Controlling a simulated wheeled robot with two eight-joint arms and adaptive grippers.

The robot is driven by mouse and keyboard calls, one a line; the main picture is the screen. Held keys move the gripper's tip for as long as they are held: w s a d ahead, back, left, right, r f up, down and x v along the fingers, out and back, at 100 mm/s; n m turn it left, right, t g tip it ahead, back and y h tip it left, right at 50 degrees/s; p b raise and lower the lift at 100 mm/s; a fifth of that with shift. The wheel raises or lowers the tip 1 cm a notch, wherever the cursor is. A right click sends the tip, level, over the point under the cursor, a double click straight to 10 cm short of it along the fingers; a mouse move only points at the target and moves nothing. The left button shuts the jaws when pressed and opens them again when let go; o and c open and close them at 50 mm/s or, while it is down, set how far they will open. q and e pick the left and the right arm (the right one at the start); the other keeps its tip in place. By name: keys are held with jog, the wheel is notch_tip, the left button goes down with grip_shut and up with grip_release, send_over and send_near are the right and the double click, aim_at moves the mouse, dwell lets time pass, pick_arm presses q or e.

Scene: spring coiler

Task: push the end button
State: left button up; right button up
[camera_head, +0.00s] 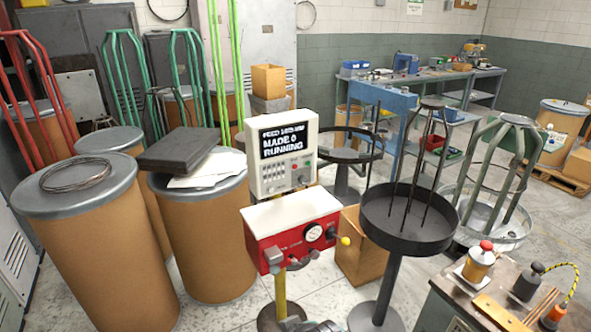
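The spring coiler's control panel (284,153) stands in the middle on a yellow post. Its dark screen (282,140) reads "MADE 0" and "RUNNING", with a feed line above that is hard to read. Small buttons (302,170) sit below the screen; their labels are too small to read, so I cannot tell which is the end button. Below the panel is a red box (293,240) with a white top, a round gauge (313,232) and a yellow knob (345,241).
Brown drums (100,245) stand at the left, one with a wire coil on top. A black round tray (409,222) on a stand is right of the red box. A workbench (455,300) fills the lower right corner. Blue benches (390,100) stand behind.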

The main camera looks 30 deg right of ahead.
grip_shut()
dwell(0.3)
jog(key=shift+r, duration=0.1)
dwell(1.0)
